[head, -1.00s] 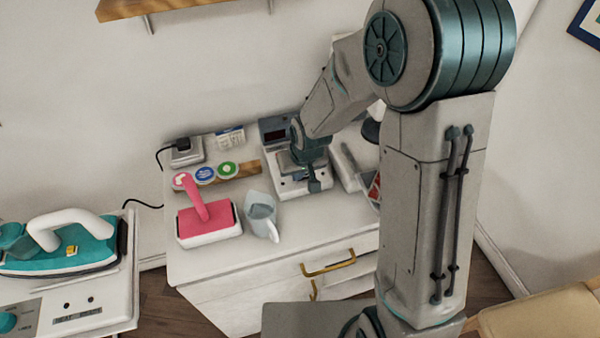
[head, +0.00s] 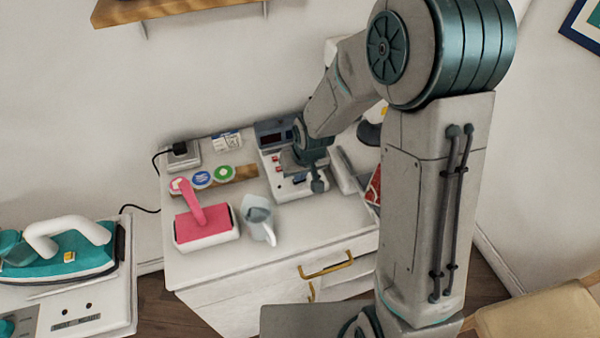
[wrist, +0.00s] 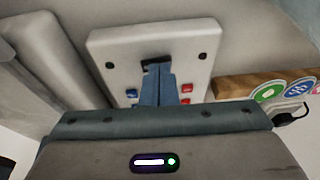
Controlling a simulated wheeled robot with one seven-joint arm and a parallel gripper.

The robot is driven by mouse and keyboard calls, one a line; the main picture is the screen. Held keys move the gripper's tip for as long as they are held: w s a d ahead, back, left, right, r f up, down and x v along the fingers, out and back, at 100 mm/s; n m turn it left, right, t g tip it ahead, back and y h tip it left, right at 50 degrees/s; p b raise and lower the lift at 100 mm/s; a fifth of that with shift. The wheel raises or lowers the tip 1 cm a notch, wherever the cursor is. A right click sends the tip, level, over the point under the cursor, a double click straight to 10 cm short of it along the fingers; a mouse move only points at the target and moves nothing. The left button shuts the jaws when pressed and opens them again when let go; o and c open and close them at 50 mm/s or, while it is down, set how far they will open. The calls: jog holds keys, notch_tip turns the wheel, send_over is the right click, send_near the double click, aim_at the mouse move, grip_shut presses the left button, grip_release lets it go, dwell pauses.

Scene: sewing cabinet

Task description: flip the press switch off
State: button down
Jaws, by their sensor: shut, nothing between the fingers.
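A white control box (head: 293,191) with a dark display at its back stands on the cabinet top, below my gripper (wrist: 158,74). In the wrist view its white panel (wrist: 112,48) shows corner screws, a blue button (wrist: 132,94), red buttons (wrist: 186,89) and a dark slot or lever (wrist: 157,60) in the middle. My gripper is shut and empty, its fingertips over the panel just at the dark slot. The fingers and gripper body hide the slot's lower part, so I cannot tell the switch's position or whether they touch it.
The white cabinet top (head: 200,265) also holds a pink-handled press tool (head: 205,222), a grey-white jug (head: 259,222), a wooden strip with round coloured discs (head: 222,173) and a plug box (head: 183,155). A teal iron (head: 60,250) stands on a separate unit at left.

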jog(key=r+p, duration=0.2)
jog(key=r, duration=0.1)
jog(key=r+p, duration=0.1)
jog(key=shift+a+r, duration=0.25)
jog(key=shift+r, duration=0.15)
jog(key=shift+s+a+r+b, duration=0.1)
jog(key=shift+s+r+b, duration=0.1)
jog(key=shift+r+b, duration=0.15)
notch_tip(320, 180, up, 8)
send_over(298, 183)
jog(key=s+a, duration=0.1)
jog(key=s, duration=0.2)
jog(key=shift+s+a+f+b, duration=0.1)
jog(key=shift+s+a+b, duration=0.1)
jog(key=shift+b, duration=0.15)
jog(key=s+d+r+m+h, duration=0.1)
jog(key=s+d+r+m, duration=0.2)
jog(key=s+d, duration=1.1)
jog(key=v, duration=0.3)
jog(key=shift+s, duration=0.35)
jog(key=shift+d+r, duration=0.1)
